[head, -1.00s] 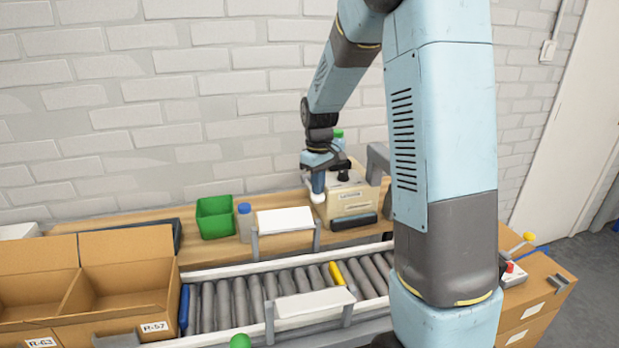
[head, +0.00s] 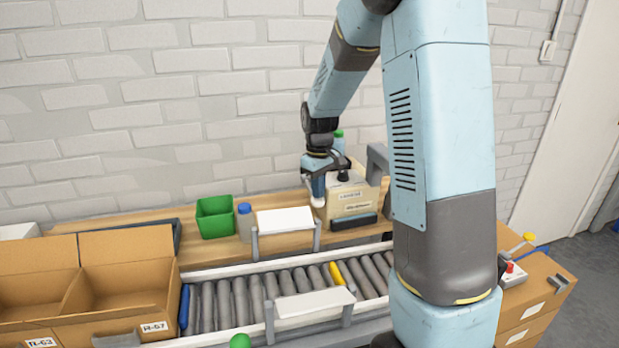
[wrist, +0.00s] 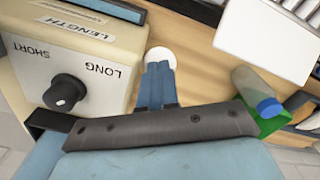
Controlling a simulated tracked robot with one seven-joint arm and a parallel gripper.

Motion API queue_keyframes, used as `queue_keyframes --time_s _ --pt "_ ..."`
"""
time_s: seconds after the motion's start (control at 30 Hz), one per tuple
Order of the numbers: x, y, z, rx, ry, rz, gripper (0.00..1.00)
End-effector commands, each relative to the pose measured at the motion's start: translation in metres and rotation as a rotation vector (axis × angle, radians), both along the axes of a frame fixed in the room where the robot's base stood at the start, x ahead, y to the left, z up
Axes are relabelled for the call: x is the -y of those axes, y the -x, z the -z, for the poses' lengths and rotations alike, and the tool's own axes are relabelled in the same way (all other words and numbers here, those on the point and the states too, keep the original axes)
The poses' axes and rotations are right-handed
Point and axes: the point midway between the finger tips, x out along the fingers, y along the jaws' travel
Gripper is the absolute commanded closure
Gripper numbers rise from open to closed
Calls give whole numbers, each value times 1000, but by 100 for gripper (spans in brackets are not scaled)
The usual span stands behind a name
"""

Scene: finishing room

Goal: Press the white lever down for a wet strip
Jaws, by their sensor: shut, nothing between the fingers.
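The tape machine is a beige box (head: 352,200) on the wooden bench by the wall. It also shows at the left in the wrist view (wrist: 110,95), with a black dial marked SHORT and LONG and a LENGTH label. The white lever's round end (head: 318,202) is at the machine's left side. In the wrist view this white end (wrist: 158,56) lies right at my fingertips, partly covered by them. My gripper (head: 318,193) is shut and empty, its blue fingers (wrist: 160,68) pointing down onto the lever end. They seem to touch; the exact contact is hidden.
A blue-capped bottle (head: 244,222) and a green bin (head: 215,217) stand left of the machine. A green-capped bottle (head: 338,142) is behind it. A roller conveyor (head: 240,298) with a yellow roller runs in front. Open cartons (head: 125,265) are at the left.

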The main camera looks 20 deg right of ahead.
Motion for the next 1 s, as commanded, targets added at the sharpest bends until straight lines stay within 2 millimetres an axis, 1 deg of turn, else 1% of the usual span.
queue_keyframes --time_s 0.33,0.7,1.0 --pt "0 1 2 -2 0 0 100" --pt "0 2 10 -2 0 0 100" --pt "0 2 11 -2 0 0 100"
